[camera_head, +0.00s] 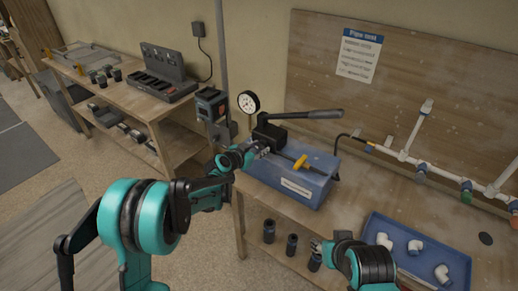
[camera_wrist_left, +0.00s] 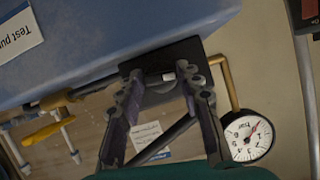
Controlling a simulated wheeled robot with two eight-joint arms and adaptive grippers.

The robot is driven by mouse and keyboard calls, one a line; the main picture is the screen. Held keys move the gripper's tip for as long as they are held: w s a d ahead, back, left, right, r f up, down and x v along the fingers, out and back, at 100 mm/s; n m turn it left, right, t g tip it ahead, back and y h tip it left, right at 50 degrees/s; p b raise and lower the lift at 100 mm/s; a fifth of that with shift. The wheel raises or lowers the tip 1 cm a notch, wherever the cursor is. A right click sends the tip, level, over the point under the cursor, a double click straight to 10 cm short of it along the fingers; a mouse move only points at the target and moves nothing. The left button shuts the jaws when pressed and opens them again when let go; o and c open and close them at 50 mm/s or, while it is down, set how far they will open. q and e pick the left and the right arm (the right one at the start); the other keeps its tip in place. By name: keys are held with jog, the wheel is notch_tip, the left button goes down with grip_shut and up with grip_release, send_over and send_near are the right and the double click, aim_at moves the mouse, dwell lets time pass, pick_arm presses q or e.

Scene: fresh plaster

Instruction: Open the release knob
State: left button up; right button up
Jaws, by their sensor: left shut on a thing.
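The test pump is a blue tank (camera_head: 300,180) on the bench, with a black pump block (camera_head: 268,132) on top. My left gripper (camera_head: 262,152) is at the near side of this block. In the left wrist view its two fingers (camera_wrist_left: 165,82) reach the dark block and are shut on a small part there, which I take to be the release knob (camera_wrist_left: 168,76); it is mostly hidden. A yellow lever (camera_head: 301,161) sits apart, to the right of the gripper. My right gripper (camera_head: 318,247) is low over the bench front; its jaws are too small to judge.
A pressure gauge (camera_head: 248,102) stands by the block, and a long pump handle (camera_head: 312,115) extends right above the tank. A blue tray (camera_head: 410,270) with white fittings lies right. White pipework (camera_head: 410,140) runs along the backboard.

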pick_arm(q)
jog(key=shift+n+g, duration=0.3)
jog(key=shift+n, duration=0.2)
dwell(0.3)
jog(key=o, duration=0.8)
jog(key=v, duration=1.2)
jog(key=shift+a+f, duration=0.25)
